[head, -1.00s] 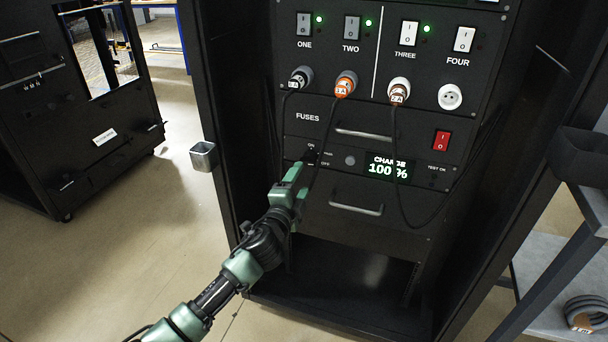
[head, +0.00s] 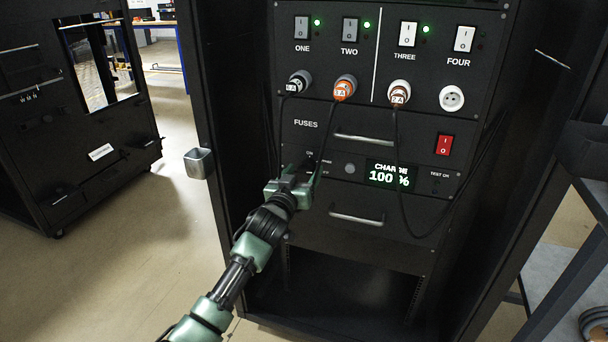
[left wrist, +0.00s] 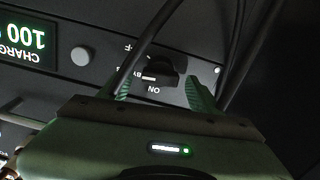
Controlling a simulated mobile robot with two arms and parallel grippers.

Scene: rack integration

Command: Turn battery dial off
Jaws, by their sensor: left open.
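The battery dial (left wrist: 160,72) is a black knob on the black battery panel, seen upside down in the left wrist view. ON, a partly covered label and OFF stand around it. A white mark shows near its ON side; I cannot tell its exact setting. My left gripper (left wrist: 161,88) is open, with one green finger on each side of the dial; contact is unclear. In the head view my left gripper (head: 306,168) is at the panel and hides the dial. The green display (head: 388,175) reads CHARGE 100 %. My right gripper is not in view.
Black cables hang from the plugs above; one cable (left wrist: 143,45) crosses close to the dial and left finger. A round grey button (head: 350,168) is right of the dial. A red switch (head: 444,145) and drawer handles (head: 357,217) are on the rack front.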

